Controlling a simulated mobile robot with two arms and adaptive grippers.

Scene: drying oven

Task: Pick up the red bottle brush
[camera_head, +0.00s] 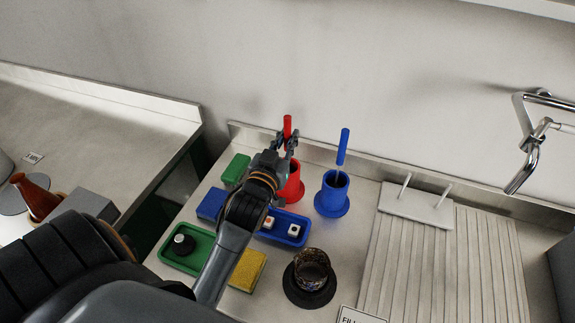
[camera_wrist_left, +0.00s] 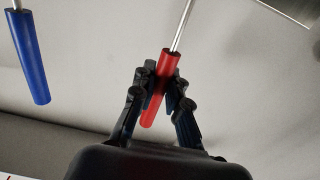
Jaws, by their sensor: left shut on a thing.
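The red bottle brush shows its red handle (camera_head: 287,126) above the red holder (camera_head: 294,187) in the head view. In the left wrist view the red handle (camera_wrist_left: 161,88) lies between the fingers, with its metal rod running up out of the picture. My left gripper (camera_head: 286,143) is shut on the red handle; it also shows in the left wrist view (camera_wrist_left: 160,85). The lower part of the brush is hidden by the holder and the gripper, so I cannot tell whether it is still inside. My right gripper is not in view.
A blue brush (camera_head: 343,147) stands in a blue holder (camera_head: 332,193) just right. Green (camera_head: 236,168), blue (camera_head: 211,204) and yellow (camera_head: 247,270) sponges, trays and a dark round vessel (camera_head: 311,268) are nearby. A ribbed drainboard (camera_head: 440,265) and a metal tap (camera_head: 528,150) are at right. The wall is close behind.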

